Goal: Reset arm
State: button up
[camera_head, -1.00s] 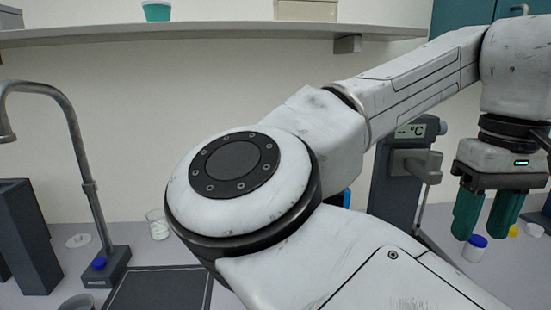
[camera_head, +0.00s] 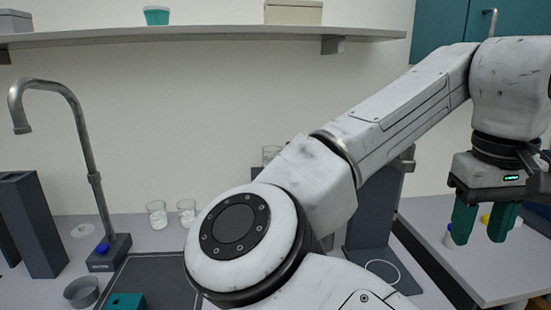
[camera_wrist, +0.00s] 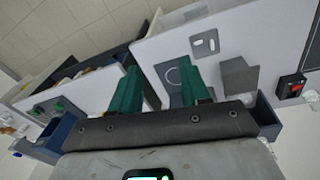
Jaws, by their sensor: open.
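My gripper (camera_head: 478,222) shows at the right of the head view, pointing down, with its two green fingers apart and nothing visible between them. It hangs in front of the right-hand bench (camera_head: 470,262). The gripper also shows in the wrist view (camera_wrist: 160,90), its green fingers spread over the bench tops far below. My white arm crosses the middle and right of the head view and hides part of the bench behind it.
A grey tap (camera_head: 92,180) and a dark holder (camera_head: 38,225) stand at the left. Two glass beakers (camera_head: 157,214) stand behind a dark mat (camera_head: 160,280). A shelf (camera_head: 200,33) runs above, holding a teal cup (camera_head: 156,16) and a beige box (camera_head: 293,12).

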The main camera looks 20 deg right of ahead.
jog(key=w+d+f+t+h, duration=0.1)
jog(key=w+d+f+h, duration=0.2)
jog(key=d+f+h, duration=0.55)
jog(key=a+f+n+t+y, duration=0.2)
jog(key=a+f, duration=0.2)
jog(key=f, duration=0.9)
jog(key=s+a+f+n+g+y, duration=0.1)
jog(key=s+a+f+y, duration=0.3)
jog(key=s+a+f, duration=0.4)
jog(key=s+a+f+n+g+y, duration=0.1)
jog(key=s+a+f+n+y, duration=0.1)
jog(key=s+a+f, duration=0.7)
notch_tip(320, 180, down, 6)
jog(key=shift+a+f+y, duration=0.1)
jog(key=shift+a+y, duration=0.25)
jog(key=shift+y, duration=0.5)
